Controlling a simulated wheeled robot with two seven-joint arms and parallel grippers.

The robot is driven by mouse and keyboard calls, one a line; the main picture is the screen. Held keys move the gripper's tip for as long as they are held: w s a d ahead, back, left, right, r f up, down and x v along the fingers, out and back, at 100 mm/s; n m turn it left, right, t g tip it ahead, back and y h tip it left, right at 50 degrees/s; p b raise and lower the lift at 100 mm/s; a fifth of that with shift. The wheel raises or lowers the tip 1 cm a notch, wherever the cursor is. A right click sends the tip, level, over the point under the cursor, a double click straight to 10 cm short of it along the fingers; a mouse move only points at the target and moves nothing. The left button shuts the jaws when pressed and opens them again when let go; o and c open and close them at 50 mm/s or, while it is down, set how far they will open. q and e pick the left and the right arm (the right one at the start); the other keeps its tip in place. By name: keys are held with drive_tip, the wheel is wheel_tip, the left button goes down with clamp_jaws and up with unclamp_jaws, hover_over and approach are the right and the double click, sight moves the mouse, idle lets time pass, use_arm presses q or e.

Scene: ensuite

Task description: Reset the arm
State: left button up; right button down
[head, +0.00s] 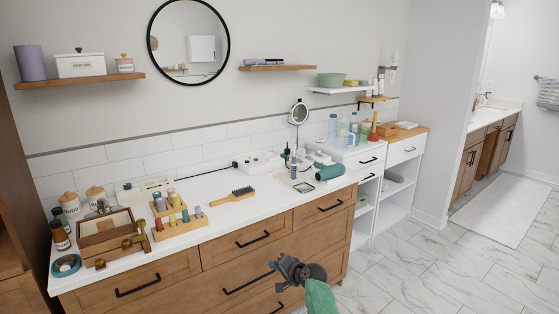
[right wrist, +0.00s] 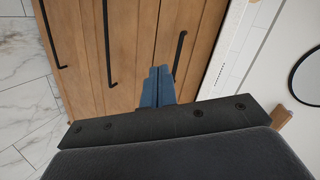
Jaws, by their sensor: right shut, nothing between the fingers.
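My right gripper (head: 277,266) is in front of the wooden drawer cabinet (head: 185,274), at the lower middle of the head view. It looks small and dark there, below the countertop edge. In the right wrist view its blue fingers (right wrist: 158,86) are together with nothing between them. They point toward the wooden drawer fronts (right wrist: 130,35) with black bar handles. I cannot tell the exact gap to the fronts. My left gripper is not in view.
The white countertop (head: 235,208) holds a wooden box (head: 105,232), a rack of colored bottles (head: 178,232), a hairbrush (head: 233,197) and a green cylinder (head: 330,172). Black drawer handles (head: 253,239) stick out. Marble floor (head: 420,262) is clear at right.

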drive_tip(key=s+d+r+n+g+h, duration=0.1)
drive_tip(key=s+d+r+n+h, duration=0.15)
drive_tip(key=s+r+n, duration=0.5)
drive_tip(key=s+d+g+h, duration=0.1)
drive_tip(key=s+d, duration=0.2)
drive_tip(key=s, duration=0.2)
drive_tip(key=s+d+h, duration=0.2)
drive_tip(key=s+d, duration=0.1)
drive_tip(key=s, duration=0.3)
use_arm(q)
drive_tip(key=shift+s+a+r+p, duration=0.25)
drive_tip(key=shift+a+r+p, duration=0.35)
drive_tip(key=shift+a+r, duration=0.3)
use_arm(e)
drive_tip(key=s+d+f+g, duration=0.2)
drive_tip(key=s+f, duration=0.3)
drive_tip(key=s, duration=0.9)
drive_tip(key=s+d+f+g+h, duration=0.1)
drive_tip(key=s+f, duration=0.4)
drive_tip(key=s, duration=0.9)
drive_tip(key=s+d+f+g+h, duration=0.1)
drive_tip(key=s+d+f, duration=0.3)
drive_tip(key=s, duration=1)
wheel_tip(320, 180, down, 2)
drive_tip(key=shift+f+g, duration=0.1)
drive_tip(key=shift+g, duration=0.8)
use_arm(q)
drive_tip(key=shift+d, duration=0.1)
use_arm(e)
drive_tip(key=shift+n, duration=0.25)
